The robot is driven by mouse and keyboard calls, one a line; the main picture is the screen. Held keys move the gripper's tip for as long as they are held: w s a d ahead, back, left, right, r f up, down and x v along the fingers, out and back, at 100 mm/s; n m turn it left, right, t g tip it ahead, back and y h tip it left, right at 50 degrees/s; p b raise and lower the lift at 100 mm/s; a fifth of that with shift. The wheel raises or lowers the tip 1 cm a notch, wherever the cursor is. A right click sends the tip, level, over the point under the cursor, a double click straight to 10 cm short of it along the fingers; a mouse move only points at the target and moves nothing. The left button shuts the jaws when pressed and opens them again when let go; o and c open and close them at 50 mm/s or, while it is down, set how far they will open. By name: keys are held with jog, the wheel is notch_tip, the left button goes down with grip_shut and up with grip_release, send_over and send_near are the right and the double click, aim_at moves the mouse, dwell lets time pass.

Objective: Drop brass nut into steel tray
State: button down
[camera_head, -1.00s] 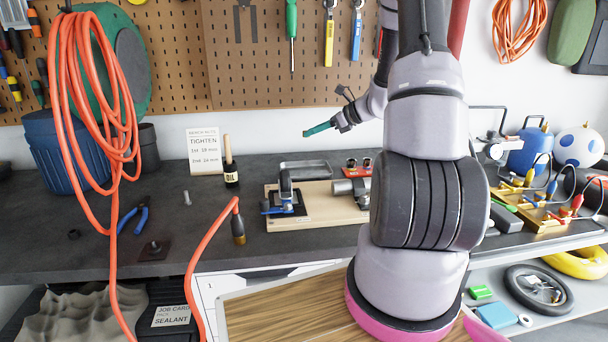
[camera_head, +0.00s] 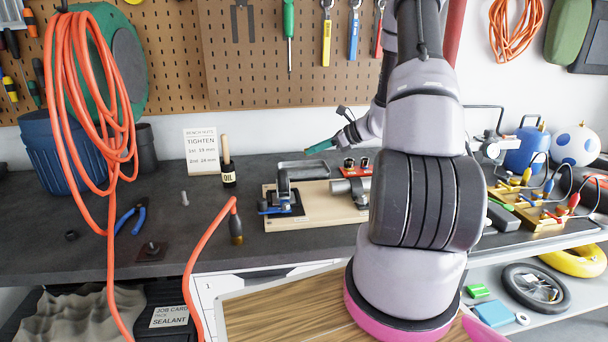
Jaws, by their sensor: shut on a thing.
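The steel tray (camera_head: 290,178) is a shallow grey metal tray at the back of the bench, behind the wooden fixture board. My gripper (camera_head: 310,150), with teal fingers, is above the tray and points left and slightly down. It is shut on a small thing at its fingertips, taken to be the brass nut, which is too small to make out. The fingertips are apart from the tray, a little above its rear edge in the picture.
A wooden board (camera_head: 330,216) with a blue-handled clamp (camera_head: 285,190) stands in front of the tray. An oil bottle (camera_head: 228,175) and a sign card (camera_head: 202,150) are to the left. A red block (camera_head: 358,170) is right of the tray.

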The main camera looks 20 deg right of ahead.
jog(key=c, duration=0.6)
grip_release()
jog(key=shift+d+r, duration=0.1)
jog(key=v, duration=1)
jog(key=shift+s+d, duration=0.15)
jog(key=shift+s, duration=0.15)
